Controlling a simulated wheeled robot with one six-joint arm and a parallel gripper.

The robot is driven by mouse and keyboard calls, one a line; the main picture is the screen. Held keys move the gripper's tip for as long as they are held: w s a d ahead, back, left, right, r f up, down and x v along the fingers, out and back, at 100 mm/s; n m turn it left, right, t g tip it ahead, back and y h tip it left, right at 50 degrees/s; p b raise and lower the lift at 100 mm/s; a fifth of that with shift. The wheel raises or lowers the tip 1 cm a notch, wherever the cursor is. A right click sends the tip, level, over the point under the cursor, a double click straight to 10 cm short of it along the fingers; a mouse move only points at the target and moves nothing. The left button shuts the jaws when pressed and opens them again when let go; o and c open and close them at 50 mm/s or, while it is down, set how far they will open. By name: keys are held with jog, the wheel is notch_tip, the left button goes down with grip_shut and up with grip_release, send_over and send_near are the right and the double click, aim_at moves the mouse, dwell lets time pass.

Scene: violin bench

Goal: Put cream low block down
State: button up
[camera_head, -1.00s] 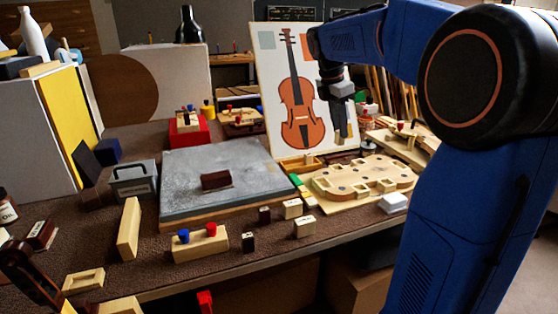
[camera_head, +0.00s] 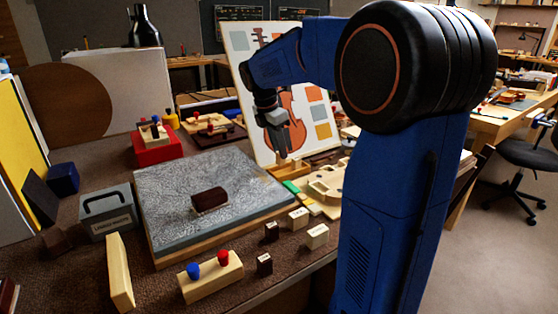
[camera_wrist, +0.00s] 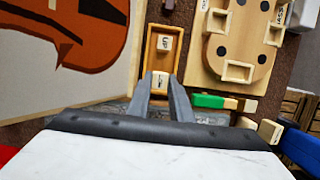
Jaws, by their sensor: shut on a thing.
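My gripper (camera_wrist: 163,86) is shut on a small cream block (camera_wrist: 160,82) with dark lettering, seen between the fingertips in the wrist view. In that view it lies over the near part of a narrow wooden tray (camera_wrist: 179,48). A second cream block (camera_wrist: 165,42) sits inside the tray's far part. Whether the held block touches the tray floor I cannot tell. In the head view my gripper (camera_head: 284,152) points down in front of the violin board, above the tray (camera_head: 291,174); the held block is too small to make out there.
The violin board (camera_head: 240,60) stands close behind. A violin-shaped wooden form (camera_wrist: 222,30) lies right of the tray, with a green block (camera_wrist: 208,101) nearby. A grey stone slab (camera_head: 170,205) with a dark brown block (camera_head: 209,200) lies to the left.

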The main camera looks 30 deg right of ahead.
aim_at(278, 153)
jog(key=shift+f, duration=1.95)
jog(key=shift+f, duration=0.15)
jog(key=o, duration=1)
jog(key=shift+c, duration=0.2)
jog(key=v, duration=1.2)
jog(key=shift+d, duration=0.1)
